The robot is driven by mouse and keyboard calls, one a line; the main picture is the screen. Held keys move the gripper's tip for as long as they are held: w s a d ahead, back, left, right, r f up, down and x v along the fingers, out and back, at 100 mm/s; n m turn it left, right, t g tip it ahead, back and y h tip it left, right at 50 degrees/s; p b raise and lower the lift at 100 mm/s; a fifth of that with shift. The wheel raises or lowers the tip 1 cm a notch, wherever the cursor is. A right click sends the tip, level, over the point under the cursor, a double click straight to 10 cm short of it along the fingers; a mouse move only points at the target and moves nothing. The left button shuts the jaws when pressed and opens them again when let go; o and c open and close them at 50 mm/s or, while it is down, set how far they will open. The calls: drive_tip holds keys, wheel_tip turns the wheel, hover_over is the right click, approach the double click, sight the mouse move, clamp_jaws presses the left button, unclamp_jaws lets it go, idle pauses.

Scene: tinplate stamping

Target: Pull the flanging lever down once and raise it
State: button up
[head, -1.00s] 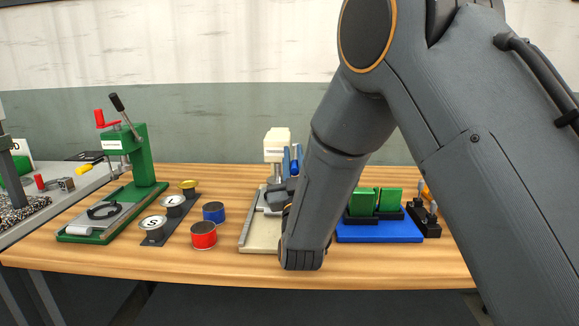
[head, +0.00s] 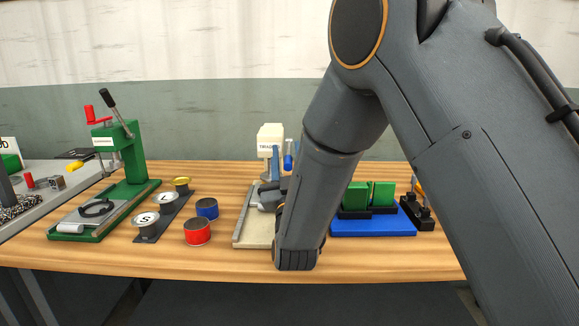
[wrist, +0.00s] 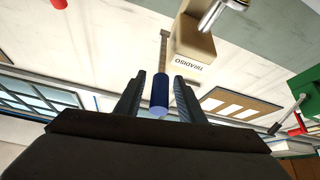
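A cream bench machine (head: 270,137) stands mid-table, partly hidden by my forearm. Its lever has a blue grip (head: 289,153), which sits high beside the machine's head. In the wrist view the blue grip (wrist: 160,94) lies between the two dark fingers of my gripper (wrist: 159,77), with a narrow gap on each side. My gripper is open around the grip and does not appear closed on it. The lever's metal rod (wrist: 163,50) runs on from the grip beside the cream machine head (wrist: 194,42). In the head view my gripper is mostly hidden by my arm.
A green press (head: 133,155) with red and black handles stands at left. Red (head: 197,232) and blue (head: 207,208) tins and a dark strip with round pieces (head: 147,233) lie between. A blue base with green blocks (head: 374,228) is right of my arm.

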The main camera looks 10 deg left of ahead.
drive_tip(key=s+d+f+b, duration=0.1)
drive_tip(key=s+d, duration=0.3)
drive_tip(key=s, duration=0.9)
drive_tip(key=shift+d, duration=0.2)
drive_tip(key=shift+s, duration=0.15)
